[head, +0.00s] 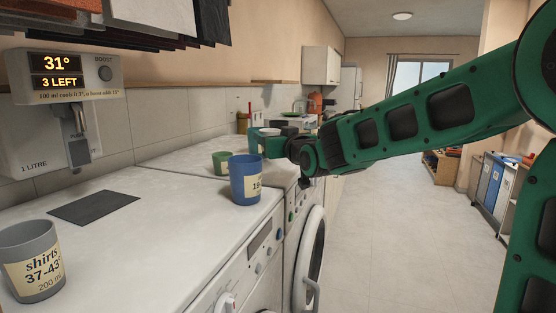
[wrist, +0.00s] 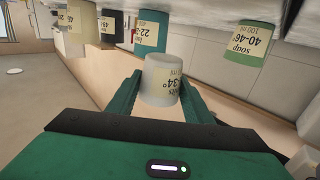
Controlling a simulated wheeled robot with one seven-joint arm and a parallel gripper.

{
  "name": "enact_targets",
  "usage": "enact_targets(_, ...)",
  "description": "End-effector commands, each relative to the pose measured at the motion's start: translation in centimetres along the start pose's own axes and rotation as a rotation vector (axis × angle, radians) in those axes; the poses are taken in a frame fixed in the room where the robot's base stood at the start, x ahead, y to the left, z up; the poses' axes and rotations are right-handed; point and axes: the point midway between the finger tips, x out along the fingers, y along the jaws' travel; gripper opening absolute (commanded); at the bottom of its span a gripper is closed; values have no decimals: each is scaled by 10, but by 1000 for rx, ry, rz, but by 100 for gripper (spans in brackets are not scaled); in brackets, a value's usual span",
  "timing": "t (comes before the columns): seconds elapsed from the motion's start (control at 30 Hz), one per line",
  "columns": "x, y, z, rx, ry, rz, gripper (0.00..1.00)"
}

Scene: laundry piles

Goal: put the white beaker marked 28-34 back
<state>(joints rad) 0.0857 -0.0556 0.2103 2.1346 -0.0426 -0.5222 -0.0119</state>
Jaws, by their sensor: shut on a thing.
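The white beaker (wrist: 160,82) is between the two green fingers of my gripper (wrist: 160,95) in the wrist view. Its label is upside down there and partly hidden; "34°" can be read. My gripper is shut on it. In the head view my gripper (head: 285,146) is beyond the blue beaker, beside the far worktop, and a pale rim of the white beaker (head: 268,132) shows just past it. The beaker appears held clear of the surface, but its exact height cannot be told.
A blue beaker (head: 246,186) and a green beaker (head: 222,163) stand on the worktop. A grey beaker marked 37-43 (head: 32,262) and a dark mat (head: 95,207) are nearer. The dispenser (head: 67,78) reads 31° and 3 LEFT. Several labelled beakers, one green (wrist: 246,42), show in the wrist view.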

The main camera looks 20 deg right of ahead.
Motion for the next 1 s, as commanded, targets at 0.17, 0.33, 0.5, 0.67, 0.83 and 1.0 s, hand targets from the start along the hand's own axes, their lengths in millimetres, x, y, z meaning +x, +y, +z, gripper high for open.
enact_targets(0.17,13,27,18,1,-1,2,24)
enact_targets(0.33,17,35,24,1,1,0,24)
enact_targets(0.5,17,36,45,1,-3,0,24)
enact_targets(0.67,17,35,62,1,0,0,24)
enact_targets(0.83,17,35,64,0,1,-1,24)
enact_targets(1.0,17,34,64,0,1,-2,24)
